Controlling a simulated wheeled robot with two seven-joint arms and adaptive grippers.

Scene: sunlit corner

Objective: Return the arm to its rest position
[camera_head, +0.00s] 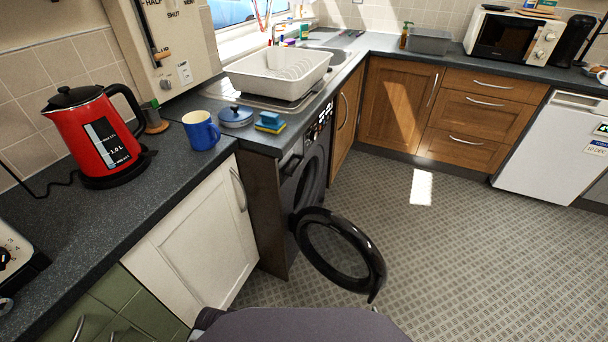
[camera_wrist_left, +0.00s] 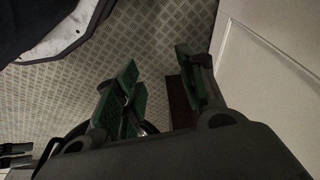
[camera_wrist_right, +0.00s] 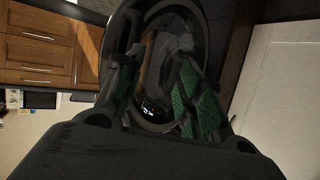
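My left gripper (camera_wrist_left: 158,88) shows in the left wrist view. Its green-padded fingers are apart with nothing between them, above the patterned floor (camera_wrist_left: 170,30) and beside a white cabinet door (camera_wrist_left: 275,70). My right gripper (camera_wrist_right: 155,92) shows in the right wrist view. Neither gripper shows in the head view, where only a dark grey part of mine is at the bottom edge.
The washing machine door (camera_head: 373,262) stands open over the floor. A red kettle (camera_head: 92,135), blue mug (camera_head: 201,131), blue lidded pot (camera_head: 236,116) and sponges (camera_head: 270,122) stand on the left worktop. The floor (camera_head: 460,250) at right is clear.

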